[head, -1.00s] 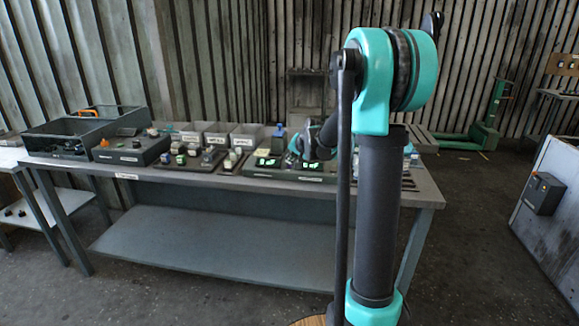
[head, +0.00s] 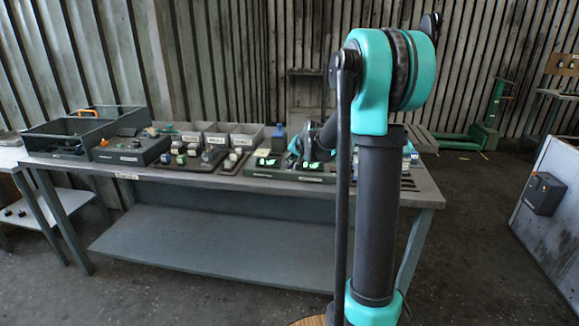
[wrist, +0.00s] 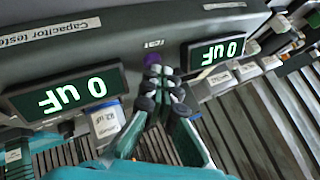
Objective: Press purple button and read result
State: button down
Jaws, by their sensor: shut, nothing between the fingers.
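The left display (wrist: 68,92) and the right display (wrist: 216,51) both read "0 uF" upside down in lit letters. My gripper (wrist: 157,75) is shut and empty, its tips right at the button; I cannot tell whether they touch it. In the head view the tester (head: 262,173) sits on the bench, with my gripper (head: 303,155) over it.
In the head view the workbench (head: 222,181) also carries grey bins (head: 246,137), a dark tray (head: 75,133) and small blocks. The floor in front is clear.

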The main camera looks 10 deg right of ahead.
aim_at(291, 166)
jog(key=shift+r, duration=0.8)
jog(key=shift+r, duration=2.5)
jog(key=s+d+f+n+g+h, duration=0.1)
jog(key=s+f, duration=0.5)
jog(key=s, duration=0.7)
jog(key=s+d+f+n+g+h, duration=0.1)
jog(key=s+f, duration=0.6)
jog(key=s, duration=0.7)
jog(key=s+d+f+n+g, duration=0.1)
jog(key=s+f, duration=0.5)
jog(key=s, duration=0.8)
jog(key=shift+d+f+n+g+h, duration=0.2)
jog(key=shift+d+n+g+h, duration=0.2)
jog(key=shift+n+g, duration=0.6)
jog(key=shift+w, duration=0.1)
